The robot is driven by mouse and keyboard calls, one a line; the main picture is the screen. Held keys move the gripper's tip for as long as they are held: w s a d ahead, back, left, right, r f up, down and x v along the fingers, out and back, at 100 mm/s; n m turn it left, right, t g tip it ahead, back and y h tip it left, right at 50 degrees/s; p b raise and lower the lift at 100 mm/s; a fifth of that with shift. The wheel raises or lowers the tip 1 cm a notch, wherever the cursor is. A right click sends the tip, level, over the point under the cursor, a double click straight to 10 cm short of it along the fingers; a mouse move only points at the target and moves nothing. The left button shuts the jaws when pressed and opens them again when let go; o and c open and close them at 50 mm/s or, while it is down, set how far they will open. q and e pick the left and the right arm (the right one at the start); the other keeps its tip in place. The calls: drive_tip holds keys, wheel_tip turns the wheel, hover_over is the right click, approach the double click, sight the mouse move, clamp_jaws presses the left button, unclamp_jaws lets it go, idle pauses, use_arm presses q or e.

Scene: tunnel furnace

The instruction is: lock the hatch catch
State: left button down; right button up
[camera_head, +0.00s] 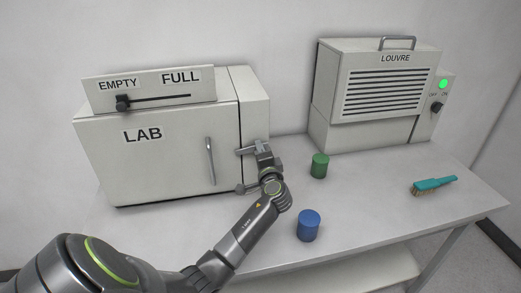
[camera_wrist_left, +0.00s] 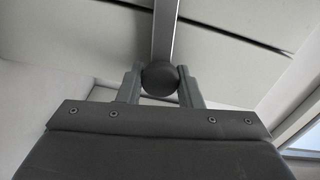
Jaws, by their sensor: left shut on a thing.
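The white LAB cabinet (camera_head: 160,165) stands at the left of the table, its hatch front closed flush as far as I can see, with a grey upright handle (camera_head: 210,160). My left gripper (camera_head: 256,150) is at the cabinet's right front. In the left wrist view it is shut on a dark round knob (camera_wrist_left: 160,78) between its two fingers. A straight grey metal bar (camera_wrist_left: 165,30), the catch, runs from the knob across a dark seam in the pale panels. In the head view my gripper partly hides the catch. My right gripper is out of view.
A green cylinder (camera_head: 320,166) and a blue cylinder (camera_head: 308,226) stand right of my left arm. A teal brush (camera_head: 434,185) lies farther right. The LOUVRE unit (camera_head: 385,80) with a lit green lamp (camera_head: 443,84) stands behind. The table (camera_head: 370,200) between them is clear.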

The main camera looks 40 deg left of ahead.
use_arm(q)
drive_tip(key=shift+m+p, duration=0.35)
drive_tip(key=shift+m, duration=0.55)
drive_tip(key=c, duration=1.1)
unclamp_jaws()
drive_tip(key=shift+f, duration=0.15)
